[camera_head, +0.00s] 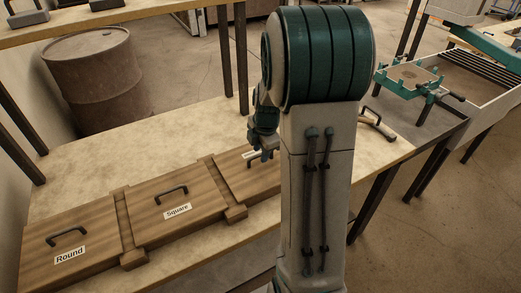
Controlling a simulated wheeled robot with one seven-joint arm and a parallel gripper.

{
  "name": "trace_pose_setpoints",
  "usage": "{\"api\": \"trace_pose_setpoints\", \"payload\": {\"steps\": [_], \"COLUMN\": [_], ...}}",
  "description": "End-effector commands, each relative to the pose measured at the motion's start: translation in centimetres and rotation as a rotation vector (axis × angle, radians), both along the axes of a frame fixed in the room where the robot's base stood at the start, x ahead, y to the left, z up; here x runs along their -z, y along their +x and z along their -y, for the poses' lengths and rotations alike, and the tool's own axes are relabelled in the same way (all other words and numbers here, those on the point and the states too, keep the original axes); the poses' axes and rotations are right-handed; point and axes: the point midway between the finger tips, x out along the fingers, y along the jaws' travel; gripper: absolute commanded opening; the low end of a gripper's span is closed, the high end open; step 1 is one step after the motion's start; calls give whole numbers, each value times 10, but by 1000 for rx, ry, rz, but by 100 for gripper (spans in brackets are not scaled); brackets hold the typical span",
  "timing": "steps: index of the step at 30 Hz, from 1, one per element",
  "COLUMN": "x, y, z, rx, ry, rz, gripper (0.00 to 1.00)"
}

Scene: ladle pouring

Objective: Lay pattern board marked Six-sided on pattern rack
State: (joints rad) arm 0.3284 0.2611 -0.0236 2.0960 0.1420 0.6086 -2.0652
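Three wooden boards lie in a row on the long table (165,125). The left board (45,235) has a black handle and a label reading Round. The middle board (150,210) has a black handle and a label reading Square. The third board (235,178) is partly behind my arm. Its pale label is mostly covered, so I cannot read Six-sided on any board. My gripper (261,158) is down at this third board, close to its handle. Its fingers are small and partly hidden, so I cannot tell whether they hold the handle. I cannot identify the pattern rack with certainty.
Wooden divider blocks (133,258) stand between the boards. Another handled item (378,122) lies right of my arm, partly hidden. A teal fixture (410,78) stands at the right. A rusty drum (97,80) is behind the table. The table's back left is clear.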

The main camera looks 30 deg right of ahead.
Motion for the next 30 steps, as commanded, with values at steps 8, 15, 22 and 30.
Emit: {"api": "trace_pose_setpoints", "payload": {"steps": [8, 15, 22, 30], "x": [-16, -66, -110, -131], "y": [0, -9, -19, -26], "z": [0, 1, 1, -3], "rx": [-1, -1, 0, 24], "ry": [0, -3, -1, 4], "rz": [0, 7, 4, 1], "gripper": [32, 32, 32, 32]}}
